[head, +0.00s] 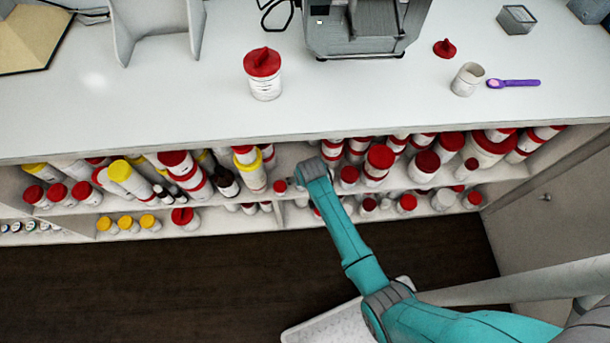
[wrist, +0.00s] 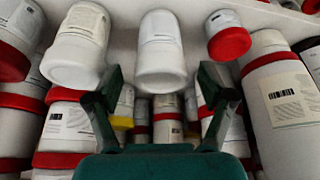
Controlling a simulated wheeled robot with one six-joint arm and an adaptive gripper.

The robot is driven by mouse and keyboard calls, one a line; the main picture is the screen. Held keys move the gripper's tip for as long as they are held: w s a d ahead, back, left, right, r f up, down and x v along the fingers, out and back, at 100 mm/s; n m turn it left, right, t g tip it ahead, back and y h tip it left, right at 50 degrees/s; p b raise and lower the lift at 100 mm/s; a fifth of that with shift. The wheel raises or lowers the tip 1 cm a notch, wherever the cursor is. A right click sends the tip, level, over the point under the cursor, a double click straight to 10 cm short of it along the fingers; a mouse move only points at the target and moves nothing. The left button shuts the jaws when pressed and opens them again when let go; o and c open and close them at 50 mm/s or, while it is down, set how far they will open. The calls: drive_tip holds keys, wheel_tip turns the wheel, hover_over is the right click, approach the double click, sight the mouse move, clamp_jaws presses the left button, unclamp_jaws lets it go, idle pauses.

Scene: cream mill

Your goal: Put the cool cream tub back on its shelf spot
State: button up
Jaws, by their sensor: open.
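I cannot tell from labels which tub is the cool cream tub. A white tub with a red knobbed lid (head: 264,84) stands upright on the counter. A similar red-knobbed tub (head: 185,218) is on the lower shelf. My gripper (wrist: 160,85) is open and empty in the wrist view, its two dark green fingers apart. A white container (wrist: 161,50) shows beyond and between the fingertips, and another (wrist: 79,46) is by the left finger; contact cannot be told. In the head view my arm reaches to the shelf under the counter, and the fingers are hidden.
The shelves (head: 335,212) are crowded with red- and yellow-lidded containers. On the counter (head: 350,100) are a grey machine (head: 365,25), an open white jar (head: 467,80), a loose red lid (head: 445,48) and a purple spoon (head: 515,84). The counter's front middle is clear.

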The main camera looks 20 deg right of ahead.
drive_tip(key=v, duration=0.9)
drive_tip(key=s+r+t, duration=0.3)
drive_tip(key=s+t, duration=0.2)
drive_tip(key=s, duration=1.8)
drive_tip(key=s+r+t, duration=0.2)
drive_tip(key=s+r, duration=0.5)
drive_tip(key=r, duration=0.4)
drive_tip(key=s+r+n+t, duration=0.1)
drive_tip(key=s+r+t, duration=0.2)
drive_tip(key=s+r, duration=0.5)
wheel_tip(320, 180, up, 3)
drive_tip(key=shift+s+d+r, duration=0.1)
drive_tip(key=shift+s+d, duration=0.15)
